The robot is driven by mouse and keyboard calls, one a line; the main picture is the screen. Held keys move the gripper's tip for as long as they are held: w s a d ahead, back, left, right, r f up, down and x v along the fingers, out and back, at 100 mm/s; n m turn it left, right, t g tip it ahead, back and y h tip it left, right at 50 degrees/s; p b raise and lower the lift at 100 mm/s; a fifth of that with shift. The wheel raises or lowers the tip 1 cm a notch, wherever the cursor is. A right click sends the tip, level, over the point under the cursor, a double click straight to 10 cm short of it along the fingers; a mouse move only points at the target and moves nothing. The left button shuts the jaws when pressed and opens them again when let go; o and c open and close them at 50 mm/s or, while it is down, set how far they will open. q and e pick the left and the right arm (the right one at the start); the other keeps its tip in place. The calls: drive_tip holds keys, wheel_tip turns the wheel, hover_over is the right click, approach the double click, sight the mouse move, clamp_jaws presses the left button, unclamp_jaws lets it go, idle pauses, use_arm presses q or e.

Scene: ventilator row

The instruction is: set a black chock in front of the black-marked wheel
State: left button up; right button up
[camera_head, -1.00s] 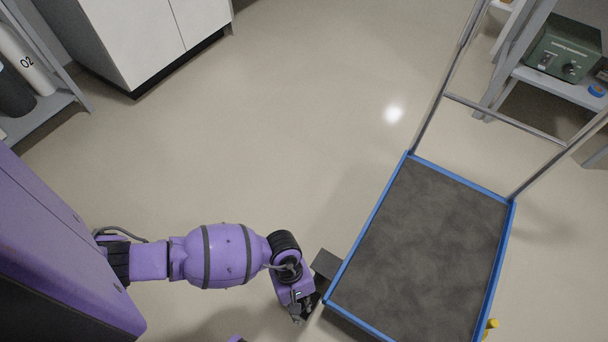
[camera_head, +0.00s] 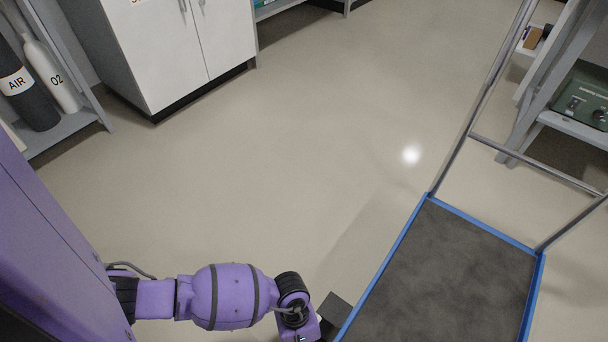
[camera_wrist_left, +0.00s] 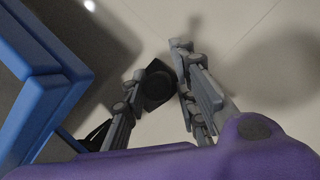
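The cart (camera_head: 397,251) has a dark grey deck with a blue rim and stands at the lower right of the head view. My left gripper (camera_wrist_left: 160,62) points down beside the cart's corner. In the head view the fingers are cut off by the bottom edge. The black-marked wheel is not visible in either view. My right gripper is not in view.
The cart's blue rim (camera_wrist_left: 44,112) is close on the left of the wrist view. A white cabinet (camera_head: 165,50) and a rack with gas cylinders (camera_head: 45,75) stand at the upper left. A shelf with a green device (camera_head: 585,100) is at the right. The middle floor is clear.

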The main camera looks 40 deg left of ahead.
use_arm(q)
drive_tip(key=shift+o, duration=0.4)
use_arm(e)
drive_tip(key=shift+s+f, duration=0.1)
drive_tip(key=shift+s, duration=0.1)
use_arm(q)
drive_tip(key=p+v, duration=0.4)
drive_tip(key=v, duration=0.8)
drive_tip(key=shift+r+p, duration=0.15)
drive_tip(key=shift+p, duration=0.25)
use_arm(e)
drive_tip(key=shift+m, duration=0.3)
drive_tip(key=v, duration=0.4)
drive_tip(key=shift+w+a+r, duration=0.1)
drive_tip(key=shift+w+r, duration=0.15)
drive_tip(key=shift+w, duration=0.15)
